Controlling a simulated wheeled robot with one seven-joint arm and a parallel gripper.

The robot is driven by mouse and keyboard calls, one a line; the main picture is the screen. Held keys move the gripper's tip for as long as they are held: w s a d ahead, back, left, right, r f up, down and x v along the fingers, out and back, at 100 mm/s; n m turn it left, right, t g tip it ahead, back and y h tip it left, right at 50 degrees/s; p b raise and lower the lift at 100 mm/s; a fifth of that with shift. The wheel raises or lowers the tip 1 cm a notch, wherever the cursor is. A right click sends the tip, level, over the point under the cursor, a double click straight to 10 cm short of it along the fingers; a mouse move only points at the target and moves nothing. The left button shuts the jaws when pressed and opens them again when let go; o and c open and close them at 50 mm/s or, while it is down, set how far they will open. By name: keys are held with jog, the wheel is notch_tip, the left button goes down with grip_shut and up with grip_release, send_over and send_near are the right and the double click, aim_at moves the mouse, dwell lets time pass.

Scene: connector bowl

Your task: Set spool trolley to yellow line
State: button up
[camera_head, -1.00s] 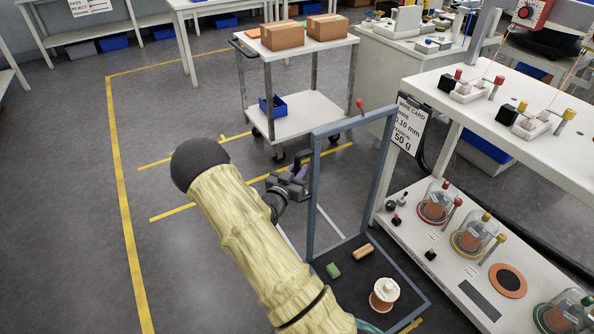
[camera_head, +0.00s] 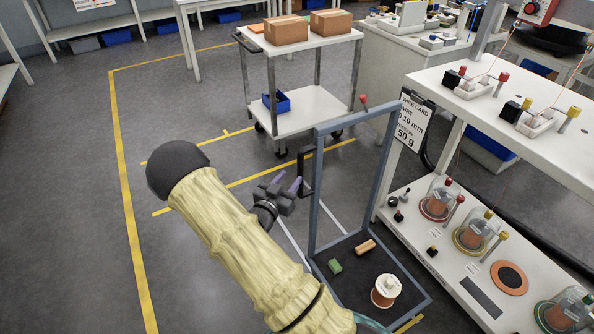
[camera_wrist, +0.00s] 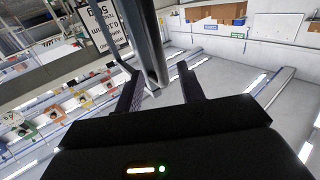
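The spool trolley (camera_head: 317,200) has a blue-grey upright frame and a dark deck. It stands beside the white bench, with a copper spool (camera_head: 385,291), a green block (camera_head: 335,265) and an orange-brown roll (camera_head: 366,247) on it. Its black handle (camera_head: 304,172) sticks out on the left of the frame. My gripper (camera_head: 289,182) is open and empty, just left of the handle and apart from it. In the wrist view my fingers (camera_wrist: 160,88) are spread, with the grey post (camera_wrist: 152,45) beyond them. A yellow line (camera_head: 250,178) crosses the floor behind my gripper; the frame hides part of that area.
A white cart (camera_head: 300,121) with boxes stands beyond the yellow line. The white bench (camera_head: 470,255) with jars and spools is close on the trolley's right. White floor lines (camera_head: 332,219) show near the trolley. The floor on the left is clear, bounded by a long yellow line (camera_head: 124,190).

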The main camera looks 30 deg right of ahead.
jog(key=v, duration=0.9)
jog(key=shift+s+a, duration=0.25)
jog(key=shift+a, duration=0.05)
